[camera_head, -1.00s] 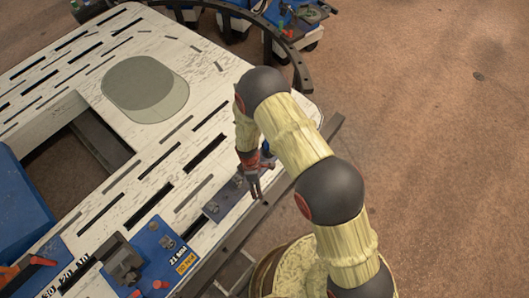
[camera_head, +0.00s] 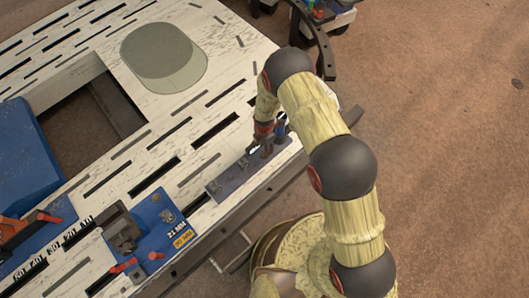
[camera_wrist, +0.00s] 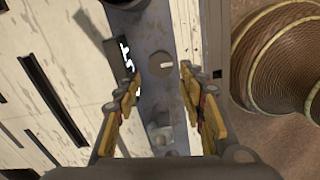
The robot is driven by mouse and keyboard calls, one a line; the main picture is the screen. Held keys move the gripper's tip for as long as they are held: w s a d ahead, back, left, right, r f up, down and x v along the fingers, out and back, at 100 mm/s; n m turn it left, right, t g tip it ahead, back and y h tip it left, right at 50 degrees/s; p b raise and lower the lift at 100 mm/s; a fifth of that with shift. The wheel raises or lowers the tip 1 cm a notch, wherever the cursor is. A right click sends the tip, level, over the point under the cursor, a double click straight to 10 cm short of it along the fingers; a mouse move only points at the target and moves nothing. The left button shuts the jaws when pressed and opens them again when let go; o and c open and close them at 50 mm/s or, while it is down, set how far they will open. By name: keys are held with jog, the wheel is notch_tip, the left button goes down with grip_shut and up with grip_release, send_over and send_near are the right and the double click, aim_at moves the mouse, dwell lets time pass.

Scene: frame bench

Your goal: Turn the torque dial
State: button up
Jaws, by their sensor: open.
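The torque dial appears to be the dark round knob with a white mark (camera_wrist: 160,65) on a narrow grey-blue panel (camera_wrist: 155,28) in the wrist view. My gripper (camera_wrist: 158,78) is open, with its yellow fingers apart on either side of the dial and no clear contact. I cannot tell how high the fingertips are above the panel. In the head view my gripper (camera_head: 260,150) is over the far part of the panel (camera_head: 228,183), and it hides the dial there.
A metal fitting (camera_wrist: 160,132) stands on the panel nearer my wrist. A blue fixture with a grey clamp (camera_head: 122,232) and red handles sits at lower left. The slotted white bench top (camera_head: 215,120) is clear behind.

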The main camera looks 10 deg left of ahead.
notch_tip(320, 180, down, 6)
jog(key=shift+f+b, duration=0.2)
jog(key=shift+b, duration=0.55)
jog(key=shift+c, duration=0.9)
jog(key=c, duration=0.7)
